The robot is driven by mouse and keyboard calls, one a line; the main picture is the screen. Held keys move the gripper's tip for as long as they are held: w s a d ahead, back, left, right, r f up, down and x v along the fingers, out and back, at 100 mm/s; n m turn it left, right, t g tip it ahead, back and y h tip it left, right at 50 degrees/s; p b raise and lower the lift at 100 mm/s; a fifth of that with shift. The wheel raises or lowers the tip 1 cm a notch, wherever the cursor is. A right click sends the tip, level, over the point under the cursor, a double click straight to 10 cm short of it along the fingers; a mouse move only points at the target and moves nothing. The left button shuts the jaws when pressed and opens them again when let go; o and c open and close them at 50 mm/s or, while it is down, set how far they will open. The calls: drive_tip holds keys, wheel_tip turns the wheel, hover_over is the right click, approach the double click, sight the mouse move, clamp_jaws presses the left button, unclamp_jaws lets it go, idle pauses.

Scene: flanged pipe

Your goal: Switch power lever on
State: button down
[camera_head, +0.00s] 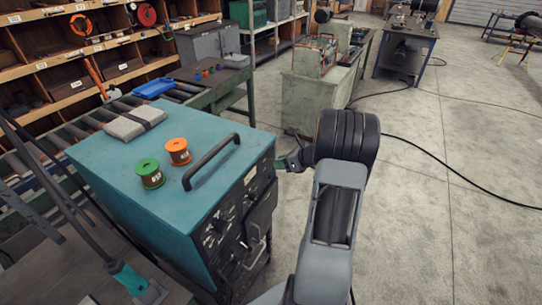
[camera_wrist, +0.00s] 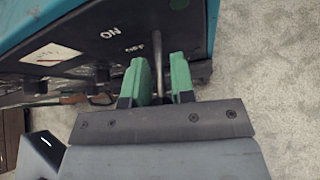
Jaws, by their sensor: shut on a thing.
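The teal-topped power box (camera_head: 160,150) stands in the left half of the head view. Its dark panel fills the upper left of the wrist view, with a white "ON" mark (camera_wrist: 110,33) and smaller white lettering beside it. The power lever (camera_wrist: 158,50) shows in the wrist view as a thin grey rod coming from the panel between my green fingers. My gripper (camera_wrist: 161,80) is shut on the lever. The lever is too small to make out there.
A green spool (camera_head: 150,173), an orange spool (camera_head: 178,151) and a black handle (camera_head: 211,162) are on the box top. Dark knobs (camera_wrist: 103,74) stick out of the panel. A pale green cabinet (camera_head: 312,105) stands behind. Open floor (camera_head: 440,200) lies to the right, crossed by a cable.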

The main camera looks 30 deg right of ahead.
drive_tip(key=shift+w+r+g+h+p, duration=0.25)
drive_tip(key=shift+r+g+h+p, duration=0.6)
drive_tip(key=shift+g, duration=0.55)
drive_tip(key=c, duration=1.1)
unclamp_jaws()
drive_tip(key=shift+o, duration=0.2)
drive_tip(key=b+v, duration=0.2)
drive_tip(key=v, duration=1.1)
drive_tip(key=shift+r, duration=0.4)
